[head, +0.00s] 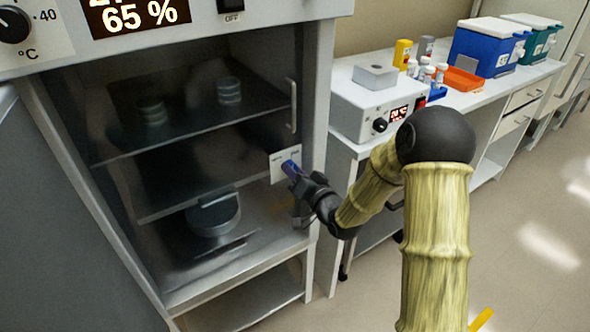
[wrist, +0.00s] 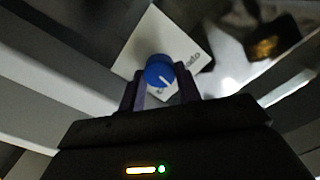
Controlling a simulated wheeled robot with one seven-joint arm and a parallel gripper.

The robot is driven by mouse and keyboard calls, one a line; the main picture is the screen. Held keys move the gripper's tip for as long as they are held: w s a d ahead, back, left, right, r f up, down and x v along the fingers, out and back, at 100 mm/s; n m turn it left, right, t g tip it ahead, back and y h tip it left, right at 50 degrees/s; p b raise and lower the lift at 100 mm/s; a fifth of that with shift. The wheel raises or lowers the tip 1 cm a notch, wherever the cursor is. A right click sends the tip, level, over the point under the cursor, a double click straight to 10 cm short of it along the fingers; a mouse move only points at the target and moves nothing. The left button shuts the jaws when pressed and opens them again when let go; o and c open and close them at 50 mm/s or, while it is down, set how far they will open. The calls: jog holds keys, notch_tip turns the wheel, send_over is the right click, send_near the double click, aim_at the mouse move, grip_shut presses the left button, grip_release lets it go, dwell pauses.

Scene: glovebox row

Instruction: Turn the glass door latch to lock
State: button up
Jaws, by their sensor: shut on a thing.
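The latch is a round blue knob (wrist: 159,72) with a white pointer line, on a white label plate (wrist: 150,35) in the wrist view. My gripper (wrist: 160,88) has its two fingers on either side of the knob and is shut on it. In the head view the plate (head: 277,167) sits at the right edge of the glass door (head: 190,160), and my gripper (head: 293,172) reaches it from the right. The fingers hide most of the knob there. The plate's lettering is too small and partly covered to read fully.
A vertical door handle (head: 292,104) is above the plate. Behind the glass are shelves with stacked dishes (head: 229,91) and a round device (head: 213,213). A bench to the right holds a white hotplate-like box (head: 372,108) and a blue cooler (head: 487,47).

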jog(key=shift+m+p, duration=1.7)
jog(key=shift+m, duration=1.9)
jog(key=o, duration=1)
jog(key=shift+f, duration=0.1)
jog(key=shift+c, duration=0.2)
